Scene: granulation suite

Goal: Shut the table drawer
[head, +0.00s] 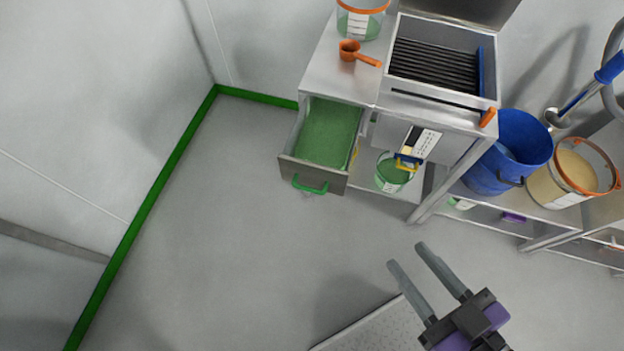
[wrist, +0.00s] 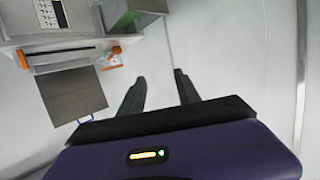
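The table drawer (head: 328,135) is pulled out from the left front of the steel table (head: 335,75). It has a grey front, a green inside and a green handle (head: 310,186) on the front. It looks empty. My gripper (head: 406,256) is at the lower right of the head view, in front of the table and apart from the drawer. Its two fingers are spread with nothing between them. The wrist view also shows the gripper (wrist: 160,77) open and empty. I cannot tell for sure which part of the table the wrist view shows.
An orange scoop (head: 357,54) and a clear tub (head: 362,22) stand on the table beside a slotted steel unit (head: 438,65). A green-filled tub (head: 391,173) sits on the lower shelf. A blue bucket (head: 508,150) is to the right. The floor (head: 240,240) left and front is clear.

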